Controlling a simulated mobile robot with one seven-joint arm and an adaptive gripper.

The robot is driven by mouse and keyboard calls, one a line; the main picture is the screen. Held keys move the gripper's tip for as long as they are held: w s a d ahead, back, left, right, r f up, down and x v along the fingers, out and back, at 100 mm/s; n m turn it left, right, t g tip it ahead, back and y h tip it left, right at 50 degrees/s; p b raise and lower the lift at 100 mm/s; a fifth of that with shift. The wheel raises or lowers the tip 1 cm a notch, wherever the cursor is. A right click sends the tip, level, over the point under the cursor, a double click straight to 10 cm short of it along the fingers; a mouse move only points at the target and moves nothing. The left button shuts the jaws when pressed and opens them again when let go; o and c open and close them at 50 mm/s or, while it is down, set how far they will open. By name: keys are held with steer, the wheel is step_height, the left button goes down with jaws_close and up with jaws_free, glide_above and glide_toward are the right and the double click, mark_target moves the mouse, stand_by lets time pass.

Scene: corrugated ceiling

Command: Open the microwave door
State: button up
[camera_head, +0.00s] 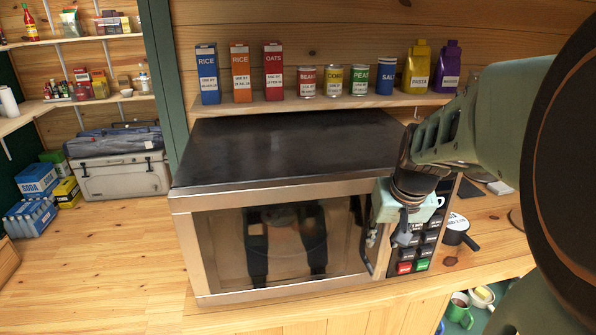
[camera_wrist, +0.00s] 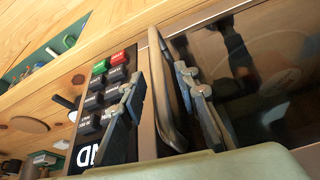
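The microwave (camera_head: 290,150) has a black top and a steel-framed glass door (camera_head: 215,250), which looks shut. Its upright metal handle (camera_wrist: 163,95) is at the door's right edge, beside the button panel (camera_head: 414,252). My gripper (camera_head: 389,238) is in front of the handle. In the wrist view my gripper (camera_wrist: 160,80) has its fingers apart on either side of the handle, one over the panel side and one over the door glass. Gaps show between the fingers and the handle. In the head view my gripper partly hides the handle and the panel's upper part.
A shelf (camera_head: 330,102) with boxes, cans and bottles runs above and behind the microwave. A black pan-like item (camera_head: 457,231) lies right of it. Mugs (camera_head: 459,311) stand below the counter at lower right.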

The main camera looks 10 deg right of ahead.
jaws_close()
steer(key=shift+s, duration=0.1)
stand_by(0.4)
